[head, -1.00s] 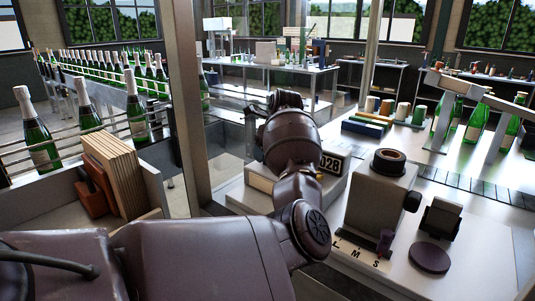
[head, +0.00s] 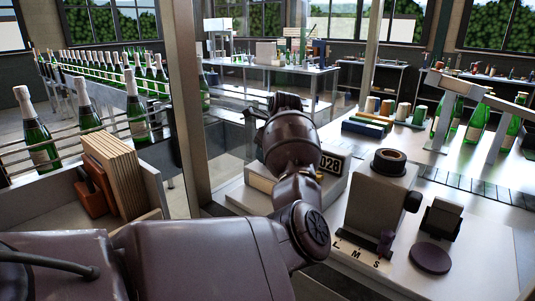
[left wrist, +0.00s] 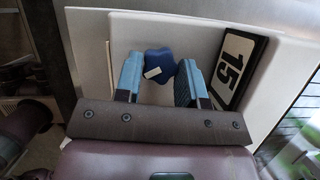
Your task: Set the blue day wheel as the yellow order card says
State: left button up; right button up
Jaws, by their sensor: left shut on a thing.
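The blue day wheel (left wrist: 158,65) is a dark blue lobed knob with a white mark, on a pale panel in the left wrist view. My left gripper (left wrist: 160,72) is shut on it, one blue-padded finger on each side. A black-framed plate (left wrist: 238,66) beside the wheel reads 15. In the head view, my left arm covers the wheel and the gripper. A number plate (head: 331,164) shows past the arm, partly hidden, on the light housing (head: 240,197). I cannot make out the yellow order card in either view. My right gripper is not in view.
A grey machine (head: 378,205) with a dark round top stands right of my arm, beside L, M, S marks. A dark purple disc (head: 430,258) lies further right. A post (head: 188,110) stands left of the arm.

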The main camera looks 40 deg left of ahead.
pick_arm(q)
jog(key=shift+w+f+n+g+b, duration=0.1)
jog(key=shift+f+n+g+b, duration=0.1)
jog(key=shift+n+b, duration=0.35)
jog(key=shift+w+f+n+g+b, duration=0.1)
jog(key=shift+n+g+b, duration=0.1)
jog(key=shift+n+b, duration=0.35)
jog(key=shift+n+g+b, duration=0.5)
jog(key=shift+n+b, duration=0.4)
jog(key=shift+n, duration=0.3)
jog(key=shift+w+n+g+b, duration=0.1)
jog(key=shift+n+g+b, duration=0.2)
jog(key=shift+n+b, duration=0.5)
jog(key=shift+r, duration=0.1)
jog(key=shift+r+n+b, duration=0.25)
jog(key=shift+n+b, duration=0.1)
jog(key=shift+n, duration=0.25)
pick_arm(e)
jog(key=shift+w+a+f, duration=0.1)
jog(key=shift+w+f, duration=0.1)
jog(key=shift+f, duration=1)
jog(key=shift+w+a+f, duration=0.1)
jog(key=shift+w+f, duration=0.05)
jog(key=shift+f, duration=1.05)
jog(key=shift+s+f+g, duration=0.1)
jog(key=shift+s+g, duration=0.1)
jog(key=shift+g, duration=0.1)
pick_arm(q)
jog(key=o, duration=0.9)
jog(key=shift+r, duration=0.1)
